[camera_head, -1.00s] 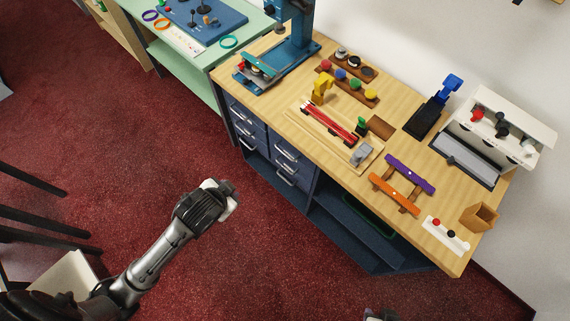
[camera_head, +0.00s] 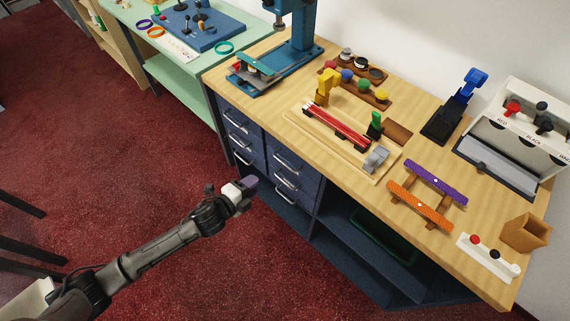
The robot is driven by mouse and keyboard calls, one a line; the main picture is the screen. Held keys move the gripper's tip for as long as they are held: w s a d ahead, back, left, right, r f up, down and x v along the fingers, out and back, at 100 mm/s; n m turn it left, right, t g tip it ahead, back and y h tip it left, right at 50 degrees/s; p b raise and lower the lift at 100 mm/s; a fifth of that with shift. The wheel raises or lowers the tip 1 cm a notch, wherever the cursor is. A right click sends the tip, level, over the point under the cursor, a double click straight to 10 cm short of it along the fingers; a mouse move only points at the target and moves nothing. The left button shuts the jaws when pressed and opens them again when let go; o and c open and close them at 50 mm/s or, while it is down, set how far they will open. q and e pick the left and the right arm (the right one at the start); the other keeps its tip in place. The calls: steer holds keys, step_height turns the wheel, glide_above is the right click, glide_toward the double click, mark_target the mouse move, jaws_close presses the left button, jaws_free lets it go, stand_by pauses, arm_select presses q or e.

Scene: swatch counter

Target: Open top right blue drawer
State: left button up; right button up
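The blue drawers are set under the wooden workbench in two columns with silver handles. The top right drawer (camera_head: 296,156) looks closed; its handle (camera_head: 287,162) faces the room. My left gripper (camera_head: 250,182) is in front of the lower part of the drawer unit, below and left of that handle and apart from it as far as I can see. Its fingers are small and seen end-on, so I cannot tell whether they are open. My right gripper is out of view.
The wooden benchtop (camera_head: 265,113) carries a red-railed jig, purple and orange bars (camera_head: 420,206) and a blue press. Open shelves (camera_head: 350,255) lie right of the drawers. A green bench (camera_head: 185,75) stands at the left. Red carpet in front is clear.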

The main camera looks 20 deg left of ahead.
mark_target(285, 163)
arm_select(q)
steer(key=shift+m+h, duration=0.6)
steer(key=shift+m, duration=0.3)
steer(key=b+x, duration=0.1)
steer(key=x, duration=0.3)
steer(key=b+x, duration=0.1)
steer(key=x, duration=0.4)
steer(key=r+b+x, duration=0.1)
steer(key=b+x, duration=0.1)
steer(key=x, duration=0.2)
steer(key=shift+w+d, duration=0.35)
steer(key=shift+d, duration=0.15)
jaws_close()
